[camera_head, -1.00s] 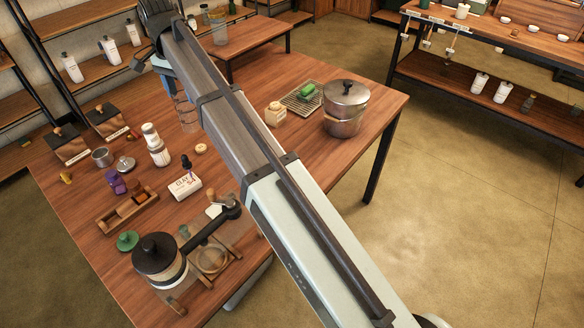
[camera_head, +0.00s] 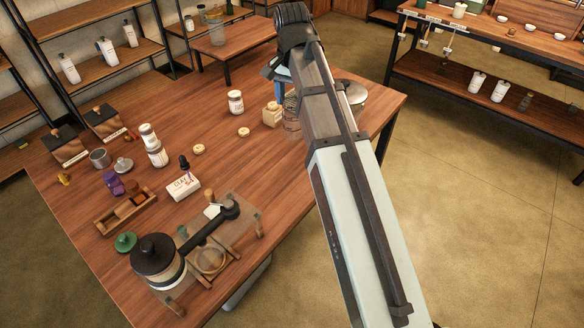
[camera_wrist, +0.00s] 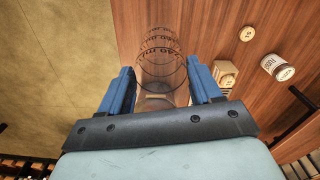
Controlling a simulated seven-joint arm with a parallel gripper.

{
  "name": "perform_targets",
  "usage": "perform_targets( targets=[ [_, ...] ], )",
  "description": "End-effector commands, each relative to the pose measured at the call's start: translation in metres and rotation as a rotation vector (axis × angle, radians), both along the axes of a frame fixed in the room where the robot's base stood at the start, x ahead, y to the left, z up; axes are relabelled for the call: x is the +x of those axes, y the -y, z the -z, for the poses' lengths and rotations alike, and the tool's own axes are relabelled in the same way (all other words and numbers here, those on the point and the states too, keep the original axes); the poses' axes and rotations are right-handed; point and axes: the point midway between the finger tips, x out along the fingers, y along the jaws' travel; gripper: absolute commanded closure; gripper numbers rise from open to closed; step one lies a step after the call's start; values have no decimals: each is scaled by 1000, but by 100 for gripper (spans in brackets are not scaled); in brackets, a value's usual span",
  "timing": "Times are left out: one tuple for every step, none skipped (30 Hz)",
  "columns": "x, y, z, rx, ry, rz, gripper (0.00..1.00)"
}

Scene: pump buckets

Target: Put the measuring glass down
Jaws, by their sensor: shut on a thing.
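My gripper (camera_wrist: 163,92) is shut on the measuring glass (camera_wrist: 161,50), a clear cylinder with dark markings, held between the two blue fingers in the wrist view. My gripper (camera_head: 282,78) is partly hidden there too. I cannot tell whether the glass touches the wooden table (camera_head: 215,150).
A white jar (camera_head: 236,102) and two small round discs (camera_head: 244,132) (camera_head: 199,149) stand left of the glass. The table edge and floor (camera_wrist: 60,60) are on the left in the wrist view.

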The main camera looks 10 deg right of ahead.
Motion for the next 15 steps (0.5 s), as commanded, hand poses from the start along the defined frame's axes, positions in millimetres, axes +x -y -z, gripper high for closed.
perform_targets(
  targets=[
    [-1,-1,9,0,-2,-1,90],
    [-1,-1,12,0,-1,-1,90],
    [-1,-1,16,1,-1,-1,90],
    [-1,-1,21,0,-1,-1,90],
    [-1,-1,25,0,-2,0,90],
    [0,-1,29,0,-1,0,90],
    [0,-1,31,1,-1,0,90],
    [0,-1,33,0,0,0,90],
    [0,-1,35,0,0,0,90],
    [0,-1,37,0,0,0,90],
    [0,-2,39,0,0,0,90],
    [0,-2,42,1,-1,0,90],
    [0,-2,44,0,-1,0,90],
    [0,-2,47,0,-1,0,90],
    [0,-2,51,0,-1,0,90]
  ],
)
